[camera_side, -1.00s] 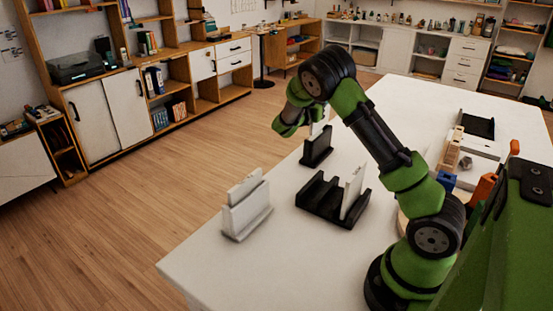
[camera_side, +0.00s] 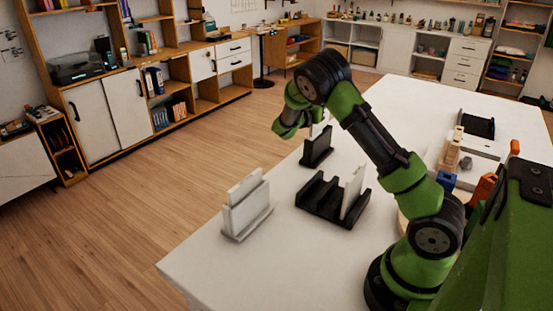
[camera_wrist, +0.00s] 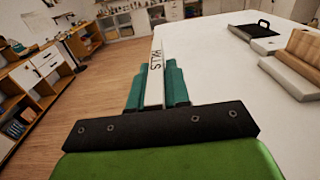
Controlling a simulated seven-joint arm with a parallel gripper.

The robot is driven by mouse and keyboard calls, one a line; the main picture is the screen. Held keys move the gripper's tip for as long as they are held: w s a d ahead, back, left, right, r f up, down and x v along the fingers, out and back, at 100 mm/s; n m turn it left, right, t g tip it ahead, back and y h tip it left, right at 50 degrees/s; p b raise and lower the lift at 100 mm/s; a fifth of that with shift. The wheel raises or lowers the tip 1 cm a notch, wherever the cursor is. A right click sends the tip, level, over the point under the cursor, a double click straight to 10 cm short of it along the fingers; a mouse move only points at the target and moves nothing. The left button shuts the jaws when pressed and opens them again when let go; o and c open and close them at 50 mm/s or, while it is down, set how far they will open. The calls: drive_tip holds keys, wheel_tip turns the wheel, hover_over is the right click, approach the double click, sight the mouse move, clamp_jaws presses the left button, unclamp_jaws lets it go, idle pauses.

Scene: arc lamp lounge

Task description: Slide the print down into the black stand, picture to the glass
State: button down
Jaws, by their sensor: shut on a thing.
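My gripper (camera_wrist: 154,86) shows in the wrist view with its two teal fingers shut on the print (camera_wrist: 156,66), a thin pale panel with black lettering. The panel is seen nearly edge-on between the fingers. In the side view, the black stand (camera_side: 317,152) is on the table beside my wrist. A pale strip of the print (camera_side: 317,129) shows just above it, partly behind my arm. I cannot tell whether its lower edge is inside the stand. The stand is hidden in the wrist view, and the fingertips are hidden in the side view.
A black slotted rack (camera_side: 318,198) with a pale panel (camera_side: 353,190) upright in it is in front of the stand. A grey stand (camera_side: 247,214) holding a white panel is near the left table edge. Blocks and a black tray (camera_side: 478,126) lie to the right.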

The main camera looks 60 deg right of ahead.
sight(318, 131)
drive_tip(key=shift+f, duration=3.15)
drive_tip(key=c, duration=1)
unclamp_jaws()
drive_tip(key=shift+f, duration=0.1)
drive_tip(key=a, duration=0.7)
drive_tip(key=shift+a, duration=0.25)
